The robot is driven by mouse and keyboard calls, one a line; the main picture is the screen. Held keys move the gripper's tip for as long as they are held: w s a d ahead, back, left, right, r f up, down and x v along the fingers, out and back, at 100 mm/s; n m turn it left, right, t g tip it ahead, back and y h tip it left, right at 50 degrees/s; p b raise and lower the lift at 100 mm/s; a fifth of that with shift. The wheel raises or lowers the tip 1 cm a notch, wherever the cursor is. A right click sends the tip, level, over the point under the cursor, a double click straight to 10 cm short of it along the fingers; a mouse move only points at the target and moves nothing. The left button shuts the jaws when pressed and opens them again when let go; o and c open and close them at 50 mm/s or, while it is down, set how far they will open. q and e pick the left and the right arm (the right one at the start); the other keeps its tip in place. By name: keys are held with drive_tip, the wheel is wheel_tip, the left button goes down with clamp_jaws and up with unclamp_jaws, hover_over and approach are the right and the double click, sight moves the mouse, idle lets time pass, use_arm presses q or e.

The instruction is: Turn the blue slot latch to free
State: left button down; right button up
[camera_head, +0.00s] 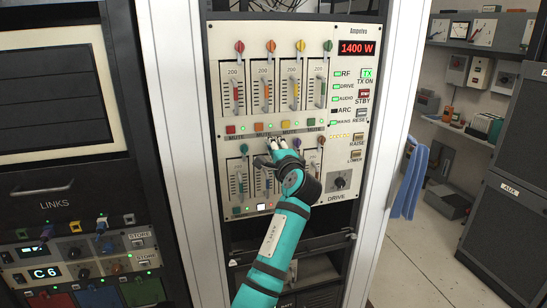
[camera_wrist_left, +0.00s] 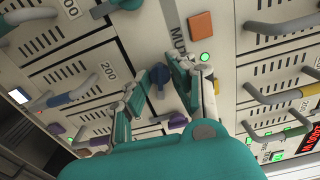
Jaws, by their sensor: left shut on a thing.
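My left gripper (camera_head: 277,144) reaches up from below to the lower row of slots on the transmitter panel (camera_head: 225,139). Its fingers hide the top of the second lower slot in the head view. In the left wrist view my left gripper (camera_wrist_left: 181,74) has its fingertips right at the panel, shut around the blue slot latch. A dark blue part of the latch (camera_wrist_left: 157,90) shows beside the left finger. The latch's exact angle is hard to tell behind the fingers. My right gripper is in neither view.
Neighbouring latches stand close by: a green one (camera_head: 243,149) left and a purple one (camera_head: 320,141) right. Mute buttons, such as the orange one (camera_wrist_left: 200,25), sit just above. Slot handles protrude around the hand. A drive knob (camera_head: 340,181) is lower right.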

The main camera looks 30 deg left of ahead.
use_arm(q)
drive_tip(key=shift+f+n+b, duration=0.1)
drive_tip(key=shift+n+b, duration=1)
drive_tip(key=shift+n, duration=0.6)
drive_tip(key=c, duration=1.1)
unclamp_jaws()
drive_tip(key=shift+c, duration=0.2)
drive_tip(key=shift+s+d, duration=0.1)
drive_tip(key=v, duration=1.1)
drive_tip(key=shift+s+d, duration=0.3)
